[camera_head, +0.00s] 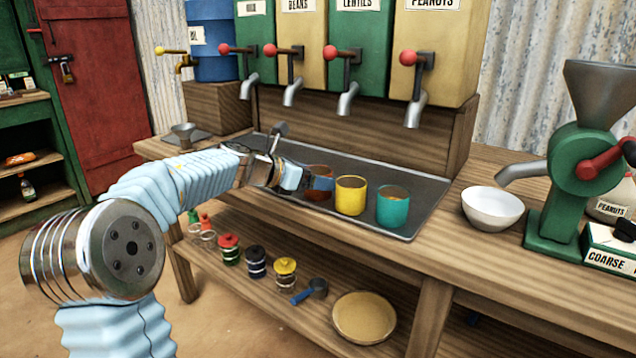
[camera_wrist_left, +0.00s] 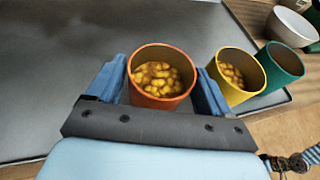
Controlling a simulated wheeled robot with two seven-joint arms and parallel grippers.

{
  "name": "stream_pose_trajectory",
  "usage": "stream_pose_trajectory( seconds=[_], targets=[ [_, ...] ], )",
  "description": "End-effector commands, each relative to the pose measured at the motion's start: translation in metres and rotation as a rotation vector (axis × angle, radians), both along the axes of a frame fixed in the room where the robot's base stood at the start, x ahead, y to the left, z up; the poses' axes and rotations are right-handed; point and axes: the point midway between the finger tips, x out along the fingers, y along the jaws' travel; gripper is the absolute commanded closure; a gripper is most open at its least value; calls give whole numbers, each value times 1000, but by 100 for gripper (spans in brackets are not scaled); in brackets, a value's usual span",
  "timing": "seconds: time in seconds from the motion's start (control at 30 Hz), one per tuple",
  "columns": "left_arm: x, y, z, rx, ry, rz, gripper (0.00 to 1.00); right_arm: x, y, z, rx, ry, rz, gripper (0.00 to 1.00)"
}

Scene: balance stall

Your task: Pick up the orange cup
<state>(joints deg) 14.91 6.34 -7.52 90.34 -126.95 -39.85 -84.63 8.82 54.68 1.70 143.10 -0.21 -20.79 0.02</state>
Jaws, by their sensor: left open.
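The orange cup (camera_wrist_left: 160,103) stands upright on the grey metal tray and holds yellow bean-like pieces. In the head view the orange cup (camera_head: 318,195) is mostly hidden by my left gripper (camera_head: 305,182). In the left wrist view my left gripper (camera_wrist_left: 162,78) is open, with one blue finger on each side of the cup. The cup sits between the fingers; I cannot tell whether either touches it. My right gripper is not in view.
A yellow cup (camera_head: 350,195) stands close to the right of the orange cup, then a teal cup (camera_head: 392,206). The tray (camera_head: 420,190) lies below several dispensers with taps (camera_head: 415,108). A white bowl (camera_head: 492,209) and green grinder (camera_head: 575,190) stand further right.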

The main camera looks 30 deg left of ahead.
Motion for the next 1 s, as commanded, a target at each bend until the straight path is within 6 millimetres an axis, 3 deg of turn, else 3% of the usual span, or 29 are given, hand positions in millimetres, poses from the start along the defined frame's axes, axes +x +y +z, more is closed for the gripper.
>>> stream_pose_trajectory(
  seconds=[0.33, 0.6, 0.87, 1.0],
  targets=[
    [9, -4, -4, 0, 0, 1, 21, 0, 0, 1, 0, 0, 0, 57],
    [9, -4, -4, 0, 0, 1, 62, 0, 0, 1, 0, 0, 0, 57],
    [9, -4, -2, 0, -1, 1, 62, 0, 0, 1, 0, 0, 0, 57],
    [9, -4, 8, 2, -3, -1, 62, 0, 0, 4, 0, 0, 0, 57]
  ],
)
